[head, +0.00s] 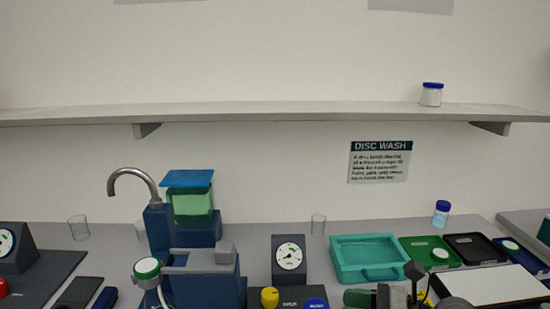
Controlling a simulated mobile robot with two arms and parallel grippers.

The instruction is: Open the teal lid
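A teal rectangular piece (372,249) lies flat on the bench, right of the middle in the head view. It has a raised rim and a loop handle (384,274) along its front side. I cannot tell whether it is a closed lid or an open tray. A blue flat lid (189,178) sits over a translucent green container (193,207) on the dark blue rig at the left. Neither of my grippers is in view.
A dark assembly with a black knob (414,270) stands close in front of the teal piece. A shelf (290,112) runs above.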

